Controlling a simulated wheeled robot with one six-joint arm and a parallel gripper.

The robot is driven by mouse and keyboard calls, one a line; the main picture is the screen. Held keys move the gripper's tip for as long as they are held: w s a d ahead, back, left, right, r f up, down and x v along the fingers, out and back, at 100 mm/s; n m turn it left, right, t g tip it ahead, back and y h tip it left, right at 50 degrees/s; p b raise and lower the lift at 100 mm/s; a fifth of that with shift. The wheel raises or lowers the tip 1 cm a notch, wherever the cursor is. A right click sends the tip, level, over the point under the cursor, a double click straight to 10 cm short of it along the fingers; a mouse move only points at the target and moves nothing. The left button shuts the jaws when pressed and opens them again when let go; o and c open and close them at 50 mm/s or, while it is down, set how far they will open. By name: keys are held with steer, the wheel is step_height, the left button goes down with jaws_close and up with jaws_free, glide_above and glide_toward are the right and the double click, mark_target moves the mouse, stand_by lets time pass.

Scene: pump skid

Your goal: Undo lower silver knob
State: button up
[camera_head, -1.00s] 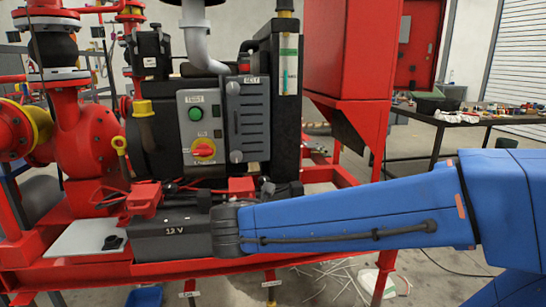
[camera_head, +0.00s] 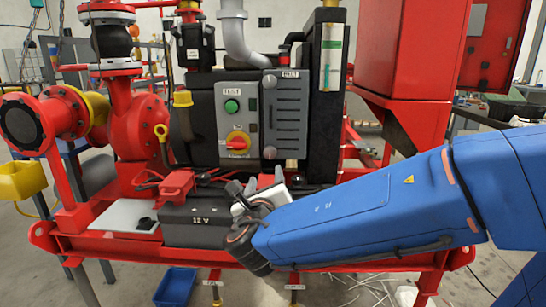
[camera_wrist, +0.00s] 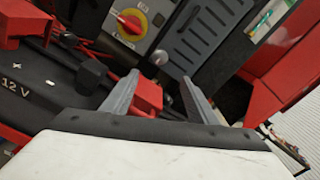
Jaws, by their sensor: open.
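The lower silver knob (camera_head: 270,152) sits at the bottom of the grey louvred cover (camera_head: 286,116) on the dark engine panel. It also shows in the wrist view (camera_wrist: 160,57), just beyond and between the fingertips. My gripper (camera_wrist: 159,77) is open and empty, its two grey fingers apart. In the head view it is below the knob, in front of the panel and above the 12 V battery (camera_head: 200,222). The upper silver knob (camera_head: 270,81) is at the top of the same cover.
Left of the cover is a control box with a green button (camera_head: 231,105) and a red-yellow rotary switch (camera_head: 238,142). Red battery clamps (camera_head: 177,183) and cables lie over the battery. A red cabinet (camera_head: 405,50) stands at the right.

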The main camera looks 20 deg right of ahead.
mark_target(270, 154)
steer(key=x, duration=1.7)
steer(key=shift+f, duration=0.1)
steer(key=shift+c, duration=0.3)
steer(key=c, duration=1)
